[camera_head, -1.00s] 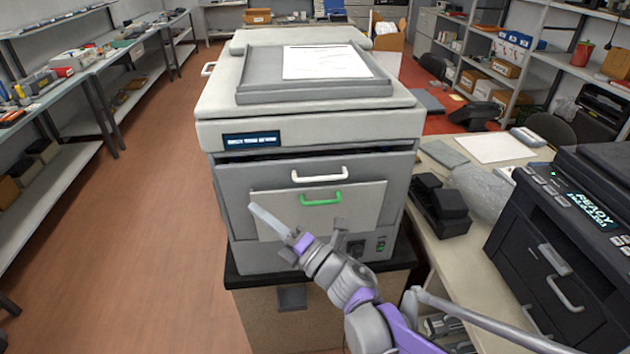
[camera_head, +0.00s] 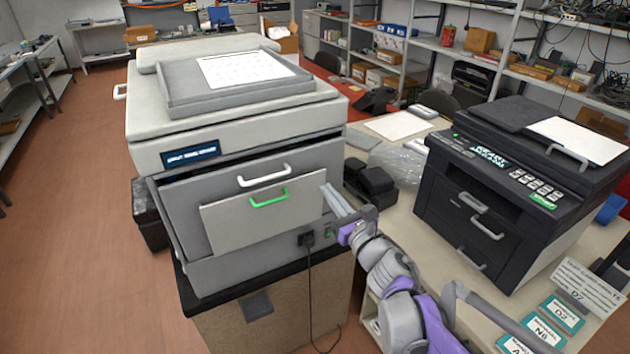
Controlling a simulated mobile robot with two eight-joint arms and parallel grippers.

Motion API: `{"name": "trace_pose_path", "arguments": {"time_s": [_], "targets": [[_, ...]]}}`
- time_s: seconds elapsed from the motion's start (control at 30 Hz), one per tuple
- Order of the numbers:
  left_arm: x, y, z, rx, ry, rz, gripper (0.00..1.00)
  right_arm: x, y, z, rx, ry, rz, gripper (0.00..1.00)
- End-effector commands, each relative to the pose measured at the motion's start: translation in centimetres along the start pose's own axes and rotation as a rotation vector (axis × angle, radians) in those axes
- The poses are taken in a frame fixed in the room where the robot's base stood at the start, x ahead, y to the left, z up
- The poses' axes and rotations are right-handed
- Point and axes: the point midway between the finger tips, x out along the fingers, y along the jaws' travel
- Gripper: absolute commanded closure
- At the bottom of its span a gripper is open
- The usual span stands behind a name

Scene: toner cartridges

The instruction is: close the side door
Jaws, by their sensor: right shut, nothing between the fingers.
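The large grey-white printer (camera_head: 190,110) stands on a cabinet at the left. Its grey front panel (camera_head: 185,200) carries a white handle (camera_head: 264,177). A lighter panel (camera_head: 240,222) with a green handle (camera_head: 269,198) sits on it, and its left edge stands out from the grey. A dark gap shows above the front panel, and a grey edge shows at its left. I cannot tell which part is the side door. My right gripper (camera_head: 330,192) is shut and empty by the front's right edge; contact is unclear. My left gripper is not in view.
A black printer (camera_head: 500,190) stands on the table at the right. A small black device (camera_head: 370,182) and a clear plastic bag (camera_head: 397,165) lie between the printers. A cord (camera_head: 310,290) hangs from the front. A dark box (camera_head: 150,215) stands at the left. The left floor is clear.

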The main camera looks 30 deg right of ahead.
Motion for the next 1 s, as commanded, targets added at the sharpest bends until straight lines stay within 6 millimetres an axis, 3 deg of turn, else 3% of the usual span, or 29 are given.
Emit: {"name": "trace_pose_path", "arguments": {"time_s": [0.4, 0.53, 0.7, 1.0], "targets": [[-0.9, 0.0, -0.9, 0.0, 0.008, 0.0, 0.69, 8.8, 0.2, 0.1, 0.004, -0.001, 0.004, 1.0], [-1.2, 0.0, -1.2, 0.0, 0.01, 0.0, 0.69, 10.9, 0.2, 0.2, 0.004, -0.002, 0.004, 1.0], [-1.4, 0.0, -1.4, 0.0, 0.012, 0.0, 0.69, 12.4, 0.2, 0.1, 0.004, -0.001, 0.003, 1.0], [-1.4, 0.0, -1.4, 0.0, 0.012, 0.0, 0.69, 12.8, 0.2, 0.0, 0.004, -0.001, 0.003, 1.0]]}}
